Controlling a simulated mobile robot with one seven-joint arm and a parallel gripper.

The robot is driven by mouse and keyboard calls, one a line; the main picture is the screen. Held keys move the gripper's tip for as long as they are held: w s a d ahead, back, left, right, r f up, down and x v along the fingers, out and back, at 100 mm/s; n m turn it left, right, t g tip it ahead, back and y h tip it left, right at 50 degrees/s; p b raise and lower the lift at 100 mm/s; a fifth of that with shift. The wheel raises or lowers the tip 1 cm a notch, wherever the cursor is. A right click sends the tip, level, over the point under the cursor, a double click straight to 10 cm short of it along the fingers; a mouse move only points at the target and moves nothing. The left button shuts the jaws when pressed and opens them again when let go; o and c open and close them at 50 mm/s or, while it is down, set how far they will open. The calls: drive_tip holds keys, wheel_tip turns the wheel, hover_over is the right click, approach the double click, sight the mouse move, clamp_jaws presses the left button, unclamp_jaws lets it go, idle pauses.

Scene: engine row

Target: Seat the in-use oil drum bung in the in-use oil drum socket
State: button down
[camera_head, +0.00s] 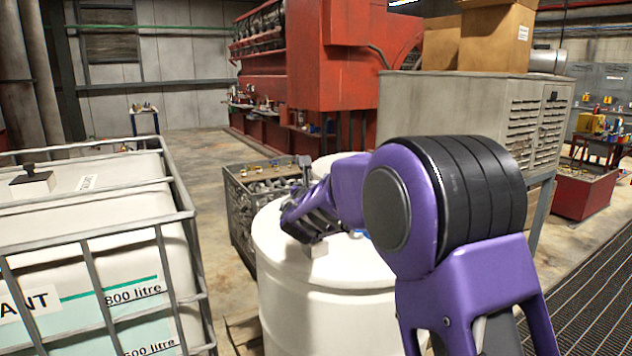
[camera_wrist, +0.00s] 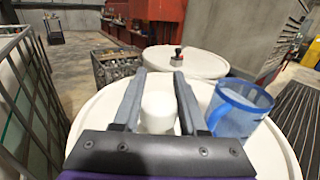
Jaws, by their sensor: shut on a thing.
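The in-use oil drum (camera_head: 275,245) is white and stands upright, with its lid also filling the lower wrist view (camera_wrist: 95,112). My gripper (camera_head: 312,240) is low over this lid, pointing down. In the wrist view my gripper (camera_wrist: 159,80) has its two grey fingers on either side of a white cylindrical bung (camera_wrist: 158,108), and it is shut on it. A small pale part of the bung (camera_head: 318,251) shows below the fingers in the head view. The socket is hidden, and I cannot tell whether the bung touches the lid.
A blue translucent jug (camera_wrist: 238,112) stands on the lid right of my gripper. A second white drum (camera_wrist: 205,62) behind bears a small red-and-black fitting (camera_wrist: 178,52). A wire crate (camera_head: 238,205) stands behind left. A caged white tank (camera_head: 100,235) is at left.

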drive_tip(key=shift+f+b, duration=4.45)
drive_tip(key=shift+b, duration=0.65)
drive_tip(key=shift+c, duration=1.8)
unclamp_jaws()
drive_tip(key=s, duration=1.7)
drive_tip(key=shift+s+a, duration=0.25)
drive_tip(key=shift+a, duration=0.05)
